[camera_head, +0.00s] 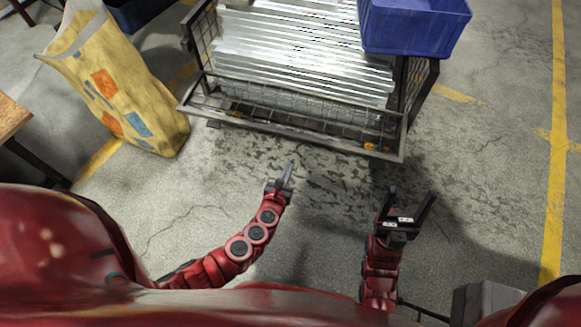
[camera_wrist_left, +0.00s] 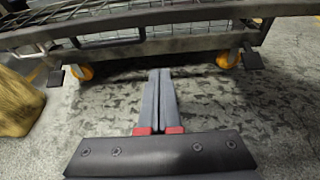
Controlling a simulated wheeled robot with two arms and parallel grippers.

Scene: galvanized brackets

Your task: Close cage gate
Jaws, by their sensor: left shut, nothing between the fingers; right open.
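The wire cage (camera_head: 206,42) stands ahead of me on the floor, loaded with shiny galvanized brackets (camera_head: 290,50). Its front gate (camera_head: 290,130) has a dark metal frame with mesh and is folded down and outward, leaving the front open. In the left wrist view the gate's frame (camera_wrist_left: 150,17) crosses the top, with orange casters (camera_wrist_left: 228,59) below. My left gripper (camera_head: 289,168) is shut and empty, short of the gate's front edge and not touching it; its closed fingers also show in the left wrist view (camera_wrist_left: 160,74). My right gripper (camera_head: 412,194) is open and empty, nearer me, below the gate's right end.
A blue bin (camera_head: 415,27) sits at the cage's right rear, over the brackets. A yellow paper sack (camera_head: 125,95) stands left of the cage. A wooden table edge (camera_head: 12,118) is at far left. Floor between me and the cage is clear. Yellow lines (camera_head: 556,190) mark the floor.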

